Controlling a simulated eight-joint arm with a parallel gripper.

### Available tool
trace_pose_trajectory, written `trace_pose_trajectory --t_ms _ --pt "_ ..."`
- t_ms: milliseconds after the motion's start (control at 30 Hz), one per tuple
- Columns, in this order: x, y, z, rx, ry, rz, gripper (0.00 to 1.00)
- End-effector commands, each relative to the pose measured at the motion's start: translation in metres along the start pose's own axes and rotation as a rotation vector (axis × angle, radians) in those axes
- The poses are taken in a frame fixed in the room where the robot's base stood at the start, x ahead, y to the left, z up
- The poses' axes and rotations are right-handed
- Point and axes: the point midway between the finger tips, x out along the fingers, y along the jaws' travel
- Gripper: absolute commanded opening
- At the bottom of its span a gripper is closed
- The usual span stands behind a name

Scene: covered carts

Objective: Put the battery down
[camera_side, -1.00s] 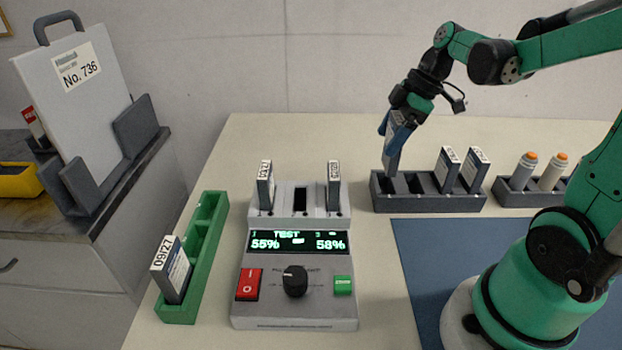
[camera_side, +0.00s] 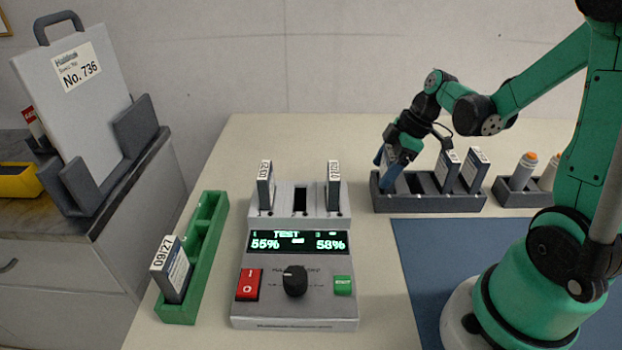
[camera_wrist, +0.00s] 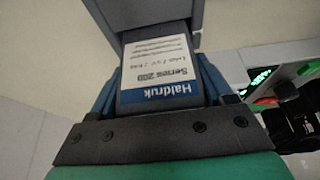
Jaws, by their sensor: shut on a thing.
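My gripper (camera_side: 392,170) is at the left end of the dark grey rack (camera_side: 440,203), shut on a battery (camera_wrist: 165,75). In the wrist view the battery is grey with a white and blue label reading Haldruk Series 200, held between blue fingers. Its far end meets a dark grey part, which looks like the rack's left slot. In the side view the gripper mostly hides the battery, so how deep it sits cannot be told. Two more batteries (camera_side: 447,172) (camera_side: 474,171) stand upright in the rack's right slots. A slot between them and my gripper looks empty.
A tester (camera_side: 300,310) with two batteries in its outer bays shows 55% and 58%. A green tray (camera_side: 205,240) at left holds one battery (camera_side: 172,270). A small rack (camera_side: 510,195) with orange-tipped cylinders stands at right. A blue mat (camera_side: 430,260) lies in front.

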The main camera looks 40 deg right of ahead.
Motion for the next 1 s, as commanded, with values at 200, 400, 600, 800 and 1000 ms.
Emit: trace_pose_trajectory --t_ms 200,400,600,800,1000 --pt "0.002 0.0 0.001 0.0 0.0 0.0 1.0" --pt "0.001 0.0 0.0 0.0 0.0 0.0 1.0" --pt "-0.014 0.0 0.0 0.002 0.0 0.0 1.0" --pt "-0.05 0.0 0.0 0.003 0.0 0.001 1.0" --pt "-0.086 0.0 0.0 0.002 0.001 0.0 1.0"
